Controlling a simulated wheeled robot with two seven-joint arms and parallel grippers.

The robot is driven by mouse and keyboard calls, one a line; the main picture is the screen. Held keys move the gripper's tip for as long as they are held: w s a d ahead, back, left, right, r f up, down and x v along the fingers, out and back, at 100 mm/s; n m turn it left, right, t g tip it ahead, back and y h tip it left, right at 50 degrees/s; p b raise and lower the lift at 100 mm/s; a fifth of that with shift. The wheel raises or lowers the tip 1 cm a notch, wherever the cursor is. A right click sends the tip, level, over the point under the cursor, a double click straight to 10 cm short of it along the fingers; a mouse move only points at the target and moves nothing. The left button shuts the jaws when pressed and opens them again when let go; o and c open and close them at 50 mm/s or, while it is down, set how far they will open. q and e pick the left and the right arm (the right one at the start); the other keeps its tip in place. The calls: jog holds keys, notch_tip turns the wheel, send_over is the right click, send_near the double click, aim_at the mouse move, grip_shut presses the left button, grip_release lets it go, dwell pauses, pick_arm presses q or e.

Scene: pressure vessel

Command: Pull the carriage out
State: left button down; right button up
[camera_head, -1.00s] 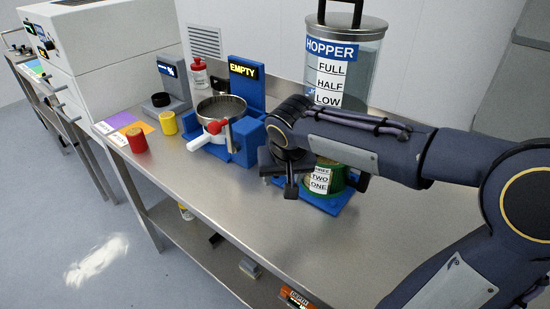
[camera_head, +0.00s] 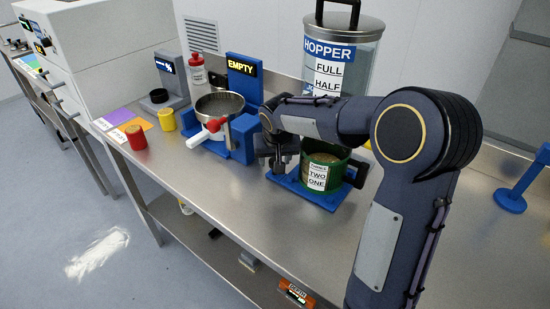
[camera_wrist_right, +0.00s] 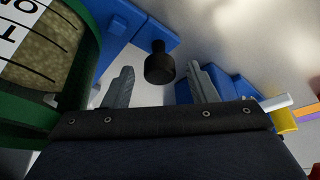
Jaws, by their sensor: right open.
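The carriage appears to be the blue plate (camera_head: 323,203) on the steel table below the hopper (camera_head: 340,75). It carries a green container (camera_head: 341,165) with a printed level scale. In the right wrist view the blue plate (camera_wrist_right: 150,38) has a black knob (camera_wrist_right: 159,65) at its edge. My right gripper (camera_head: 277,164) is at the left side of the carriage. In the right wrist view its open fingers (camera_wrist_right: 160,72) stand on either side of the knob, with gaps visible. In the head view the gripper hides the knob. My left gripper is not in view.
A blue stand with a round metal pan (camera_head: 220,106) and white handle (camera_head: 198,140) is left of my gripper. Red (camera_head: 136,138) and yellow (camera_head: 167,120) cups stand further left. A blue post (camera_head: 520,185) stands at far right. The table front is clear.

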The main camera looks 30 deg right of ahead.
grip_shut()
jog(key=shift+s+a, duration=0.2)
jog(key=shift+a, duration=0.3)
jog(key=s+a+b, duration=0.1)
jog(key=s+a, duration=0.1)
jog(key=a, duration=0.2)
jog(key=s+a+b, duration=0.2)
jog(key=a, duration=0.3)
jog(key=s+a+b, duration=0.1)
jog(key=s+a, duration=0.1)
jog(key=a, duration=0.3)
jog(key=shift+b, duration=0.3)
jog(key=shift+s+a, duration=0.15)
jog(key=shift+a, duration=0.4)
jog(key=shift+c, duration=2)
grip_release()
jog(key=o, duration=0.4)
jog(key=shift+a, duration=0.15)
